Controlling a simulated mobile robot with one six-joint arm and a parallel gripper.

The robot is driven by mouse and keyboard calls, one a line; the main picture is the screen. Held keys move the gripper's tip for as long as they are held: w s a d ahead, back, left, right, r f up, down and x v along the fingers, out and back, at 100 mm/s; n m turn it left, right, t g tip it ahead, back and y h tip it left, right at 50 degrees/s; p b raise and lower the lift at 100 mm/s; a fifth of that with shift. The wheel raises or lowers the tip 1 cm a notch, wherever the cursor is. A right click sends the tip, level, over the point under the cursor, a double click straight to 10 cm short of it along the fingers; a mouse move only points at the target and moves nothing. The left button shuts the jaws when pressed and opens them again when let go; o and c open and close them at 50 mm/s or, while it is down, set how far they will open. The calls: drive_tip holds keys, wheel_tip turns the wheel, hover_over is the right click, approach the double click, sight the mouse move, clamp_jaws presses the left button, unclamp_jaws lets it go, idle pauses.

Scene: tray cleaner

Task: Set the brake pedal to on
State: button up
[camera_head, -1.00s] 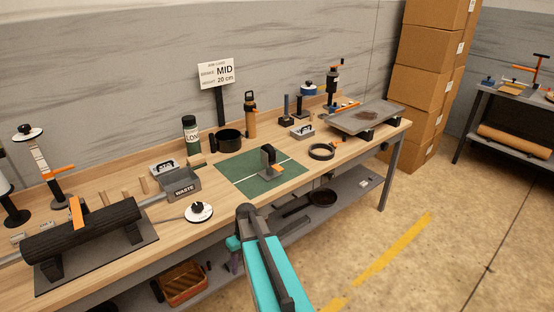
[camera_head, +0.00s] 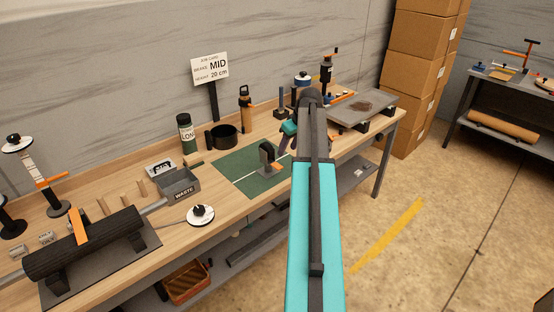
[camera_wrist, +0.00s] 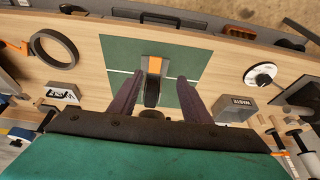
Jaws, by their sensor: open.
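A small stand with a dark upright piece (camera_head: 266,155) and an orange tab (camera_head: 277,166) sits on the green mat (camera_head: 240,168). In the wrist view the dark piece (camera_wrist: 152,92) and orange tab (camera_wrist: 154,65) show between my fingers. My gripper (camera_wrist: 159,80) is open and empty, with a finger on either side of the stand in that view; I cannot tell the height gap. In the head view my arm hides most of the gripper. No part is labelled as the brake pedal; I cannot tell whether this stand is it. A sign (camera_head: 210,68) reads "BRAKE MID" and "20 cm".
A black roller (camera_head: 85,243) with an orange strip lies at the left. A grey tray (camera_head: 350,108) stands at the right. A shelf runs below the bench.

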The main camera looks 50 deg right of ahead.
sight(279, 167)
drive_tip(key=shift+s+d+r, duration=0.15)
drive_tip(key=shift+d+r, duration=0.4)
drive_tip(key=shift+r, duration=0.15)
drive_tip(key=shift+f, duration=0.2)
drive_tip(key=shift+p+x, duration=2.2)
drive_tip(key=shift+x, duration=4.55)
drive_tip(key=c, duration=1.1)
drive_tip(key=shift+o, duration=0.2)
